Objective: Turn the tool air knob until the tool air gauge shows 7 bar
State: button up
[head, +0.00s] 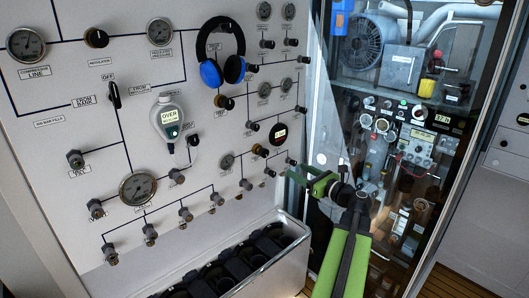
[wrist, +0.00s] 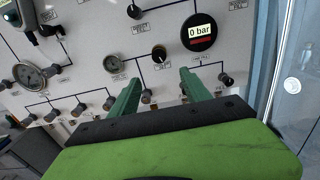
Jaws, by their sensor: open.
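A round black digital gauge (wrist: 199,32) reads 0 bar, with a red strip under the digits. It also shows on the white panel in the head view (head: 279,133). A black knob with a brass-coloured ring (wrist: 159,53) sits to its lower left, above a small label that seems to read SET; the knob also shows in the head view (head: 260,151). I cannot read a tool air label at either. My gripper (wrist: 161,82) has its two green fingers apart, with nothing between them. The knob appears beyond the fingertips, between them, not gripped. The gripper also shows in the head view (head: 296,174).
A small dial gauge (wrist: 113,63) is left of the knob, and several valve fittings line the panel below. Blue-black ear defenders (head: 222,58) and a handheld meter (head: 170,122) hang on the panel. A metal bin (head: 296,240) stands below. Glass doors (head: 395,160) are at right.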

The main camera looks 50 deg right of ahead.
aim_at(266, 154)
jog(key=w, duration=1.1)
jog(key=w+d, duration=0.1)
jog(key=w, duration=0.5)
jog(key=shift+w+f, duration=0.1)
jog(key=shift+w, duration=0.2)
grip_shut()
jog(key=shift+n, duration=0.3)
